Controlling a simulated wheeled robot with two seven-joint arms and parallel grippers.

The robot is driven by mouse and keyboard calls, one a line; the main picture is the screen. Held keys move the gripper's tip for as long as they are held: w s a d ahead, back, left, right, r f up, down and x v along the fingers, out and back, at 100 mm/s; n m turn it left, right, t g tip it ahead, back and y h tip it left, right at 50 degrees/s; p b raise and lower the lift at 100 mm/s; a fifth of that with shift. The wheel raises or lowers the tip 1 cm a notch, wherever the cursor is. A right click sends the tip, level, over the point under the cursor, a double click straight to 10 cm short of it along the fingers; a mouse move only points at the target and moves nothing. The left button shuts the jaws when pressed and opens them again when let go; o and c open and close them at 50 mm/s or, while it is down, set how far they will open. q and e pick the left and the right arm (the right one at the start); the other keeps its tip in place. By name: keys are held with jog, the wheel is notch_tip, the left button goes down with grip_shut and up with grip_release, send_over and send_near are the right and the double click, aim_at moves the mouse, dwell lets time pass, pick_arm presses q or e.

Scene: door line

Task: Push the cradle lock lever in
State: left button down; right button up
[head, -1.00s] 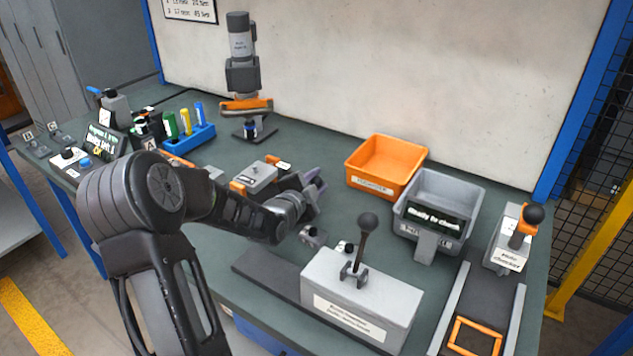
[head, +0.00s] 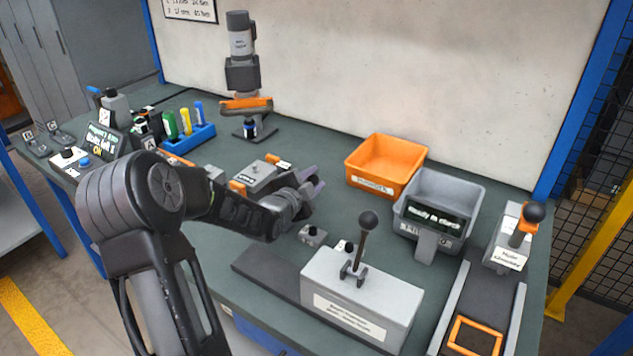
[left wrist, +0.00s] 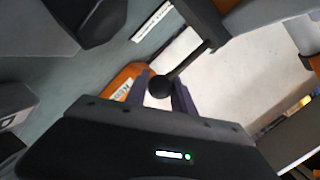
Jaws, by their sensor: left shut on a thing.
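The cradle, a low grey block with orange ends (head: 258,178), sits on the green bench in the middle of the head view. My left gripper (head: 314,188) is at its right end, and the wrist hides that end. In the left wrist view my left gripper's purple fingers (left wrist: 163,95) are around a black ball knob (left wrist: 160,87) on a dark rod. This appears to be the cradle lock lever, and the gripper is shut on it. The lever is hidden in the head view. My right gripper is not in view.
An orange bin (head: 386,166) and a grey bin (head: 462,191) stand right of the gripper. A grey box with an upright black ball-ended lever (head: 367,222) stands in front. A column tool (head: 243,70) stands behind. Open bench lies between the column and the orange bin.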

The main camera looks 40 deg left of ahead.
pick_arm(q)
jog(key=shift+s+a+f, duration=0.1)
jog(key=shift+a, duration=0.9)
jog(key=c, duration=1.1)
grip_release()
jog(key=shift+o, duration=0.2)
jog(key=v, duration=0.7)
jog(key=shift+s+r, duration=0.15)
jog(key=shift+r, duration=0.1)
jog(key=shift+s+d, duration=0.1)
jog(key=shift+s, duration=0.15)
